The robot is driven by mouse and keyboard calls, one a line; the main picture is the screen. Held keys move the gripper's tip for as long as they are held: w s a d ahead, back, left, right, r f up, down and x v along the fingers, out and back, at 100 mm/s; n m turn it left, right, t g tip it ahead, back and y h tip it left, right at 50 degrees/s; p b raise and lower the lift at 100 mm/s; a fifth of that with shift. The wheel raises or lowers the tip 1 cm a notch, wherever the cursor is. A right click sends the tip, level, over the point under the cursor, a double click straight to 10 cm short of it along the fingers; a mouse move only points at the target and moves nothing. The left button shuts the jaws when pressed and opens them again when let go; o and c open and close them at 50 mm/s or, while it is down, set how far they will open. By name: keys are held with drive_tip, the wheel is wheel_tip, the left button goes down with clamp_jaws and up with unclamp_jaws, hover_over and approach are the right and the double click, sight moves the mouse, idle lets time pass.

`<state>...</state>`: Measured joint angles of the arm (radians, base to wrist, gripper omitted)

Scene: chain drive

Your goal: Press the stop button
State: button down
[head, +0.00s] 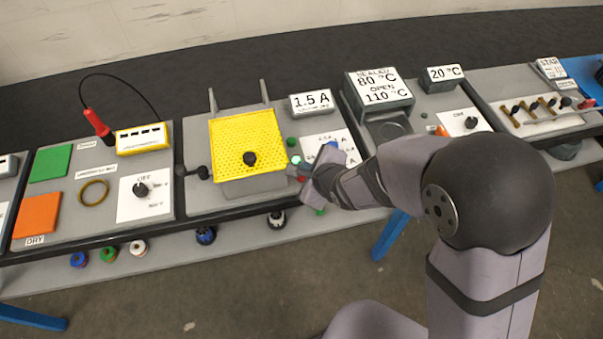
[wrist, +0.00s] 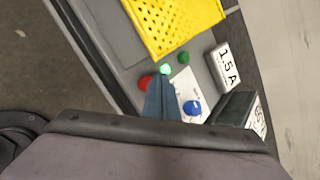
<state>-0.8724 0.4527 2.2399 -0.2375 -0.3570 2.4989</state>
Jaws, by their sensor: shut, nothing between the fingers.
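A sliver of red (head: 301,179) shows under my gripper in the head view. My gripper (wrist: 162,80) is shut and empty, its tip close to the red button's right side in the wrist view. In the head view, my gripper (head: 297,172) is low over the panel at the cover's right edge. I cannot tell whether it touches the button.
A bright green lit button (wrist: 165,69) and a darker green one (wrist: 183,57) lie close by. A blue knob (wrist: 192,107) sits on a white dial plate. The yellow cover (head: 245,143) and the 1.5 A display (head: 312,103) stand near.

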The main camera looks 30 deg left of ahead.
idle(0.4)
drive_tip(key=shift+f, duration=0.45)
drive_tip(key=shift+f+b, duration=0.3)
drive_tip(key=shift+f, duration=0.25)
idle(0.8)
drive_tip(key=shift+r, duration=0.2)
drive_tip(key=shift+r+p, duration=0.8)
drive_tip(key=shift+p, duration=0.3)
wheel_tip(320, 180, up, 5)
drive_tip(key=p, duration=0.5)
idle(0.8)
